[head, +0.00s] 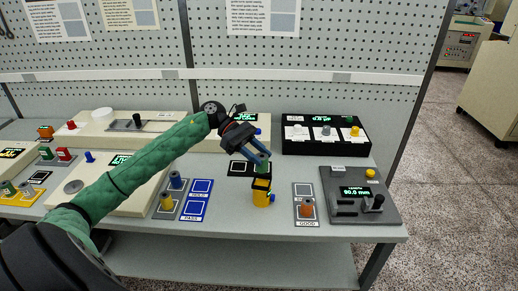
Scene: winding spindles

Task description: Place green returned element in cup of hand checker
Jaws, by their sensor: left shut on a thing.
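My left gripper (261,158) reaches in from the left and is shut on a small green element (262,168). The element is upright, just above or at the black top of a small yellow and black device (261,193), which looks like the hand checker. I cannot tell whether the element sits inside its cup or only over it. My right gripper is not in view.
To the right are a GOOD plate (306,222) with an orange element and a grey length gauge (361,208). A black box with several colored elements (325,148) stands behind. The table's front edge is close.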

